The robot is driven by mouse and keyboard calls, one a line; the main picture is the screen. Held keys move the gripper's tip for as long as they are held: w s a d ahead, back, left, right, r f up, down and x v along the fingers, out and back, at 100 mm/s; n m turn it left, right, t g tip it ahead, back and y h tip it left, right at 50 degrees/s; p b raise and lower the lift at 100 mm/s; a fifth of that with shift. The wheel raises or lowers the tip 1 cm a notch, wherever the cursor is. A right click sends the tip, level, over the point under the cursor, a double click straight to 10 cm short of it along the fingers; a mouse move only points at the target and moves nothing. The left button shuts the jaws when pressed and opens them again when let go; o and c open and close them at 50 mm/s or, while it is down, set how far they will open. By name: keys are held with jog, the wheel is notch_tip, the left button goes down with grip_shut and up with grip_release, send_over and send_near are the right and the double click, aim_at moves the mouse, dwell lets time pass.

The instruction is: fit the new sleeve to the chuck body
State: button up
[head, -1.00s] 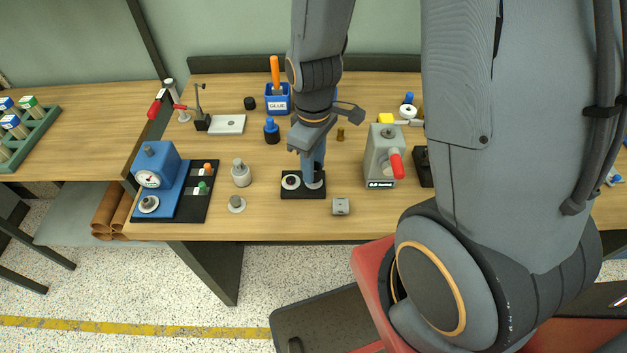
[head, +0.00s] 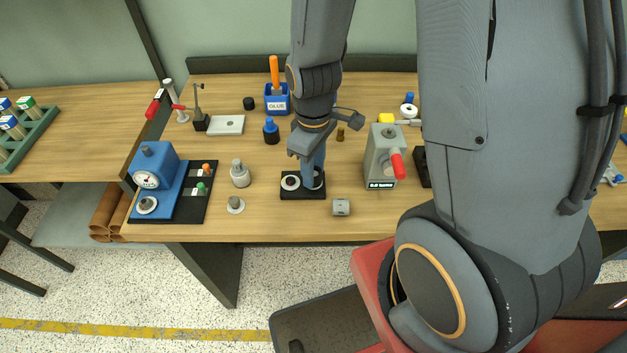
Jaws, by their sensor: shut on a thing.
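My gripper (head: 311,186) points down at the right half of a small black tray (head: 303,196) on the bench. It is shut on a pale ring-like sleeve (head: 319,184) there; the gripper hides most of this ring. A second pale ring (head: 290,182) with a dark centre sits in the tray's left half, clear of the fingers. A grey stepped cylinder (head: 240,174), which may be the chuck body, stands upright to the left of the tray. I cannot tell for sure which part is the chuck body.
A low round grey part (head: 236,205) and a small grey block (head: 341,207) lie near the front edge. A blue gauge press (head: 154,177) stands at left, a grey machine with a red handle (head: 383,158) at right.

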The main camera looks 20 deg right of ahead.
dwell(0.3)
jog(key=o, duration=1.1)
jog(key=shift+r+b, duration=0.7)
jog(key=shift+r, duration=3.15)
jog(key=m+b, duration=0.1)
jog(key=d+f+m+b, duration=0.1)
jog(key=m, duration=0.1)
jog(key=d+f+m+b, duration=0.1)
jog(key=b, duration=0.1)
jog(key=shift+m+t, duration=0.4)
jog(key=m, duration=0.1)
jog(key=d+m+b, duration=0.1)
jog(key=shift+s+f+m+t+b, duration=0.1)
jog(key=shift+f+m+t+b, duration=0.2)
jog(key=shift+f+m, duration=0.1)
jog(key=shift+s+m, duration=0.1)
jog(key=shift+m, duration=0.3)
